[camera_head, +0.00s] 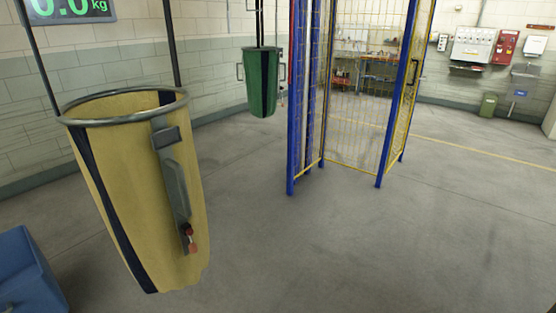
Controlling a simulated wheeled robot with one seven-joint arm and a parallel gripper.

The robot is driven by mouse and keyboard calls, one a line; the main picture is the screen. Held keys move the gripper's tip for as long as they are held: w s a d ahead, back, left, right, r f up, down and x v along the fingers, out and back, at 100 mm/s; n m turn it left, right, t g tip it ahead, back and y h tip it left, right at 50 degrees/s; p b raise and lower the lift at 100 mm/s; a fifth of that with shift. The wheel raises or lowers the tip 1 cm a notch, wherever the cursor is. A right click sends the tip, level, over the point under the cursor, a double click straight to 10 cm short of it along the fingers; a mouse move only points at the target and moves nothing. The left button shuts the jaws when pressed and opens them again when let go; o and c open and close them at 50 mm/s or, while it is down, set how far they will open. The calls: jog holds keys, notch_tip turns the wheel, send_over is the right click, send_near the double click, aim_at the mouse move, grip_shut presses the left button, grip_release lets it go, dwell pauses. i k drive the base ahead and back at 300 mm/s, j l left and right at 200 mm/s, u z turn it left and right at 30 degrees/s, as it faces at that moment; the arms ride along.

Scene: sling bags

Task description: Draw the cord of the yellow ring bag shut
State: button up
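The yellow ring bag (110,165) hangs at the left by dark straps, slightly tilted. Its grey metal ring (125,104) holds the mouth open at the top. Dark vertical bands run down its side. A grey strip or bracket (175,180) runs down its front right side. A small red piece with a pale spot (190,238) sits at the strip's lower end; I cannot tell for sure whether it is the cord's end. The bag's inside is mostly hidden by its front wall. My gripper is not in view.
A green bag (262,82) hangs farther back. A blue-and-yellow mesh cage (365,90) stands in the middle. A blue box (22,265) is at the lower left. A scale display (70,9) hangs above. The grey floor at centre right is clear.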

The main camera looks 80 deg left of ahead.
aim_at(193, 247)
jog(key=u, duration=2.15)
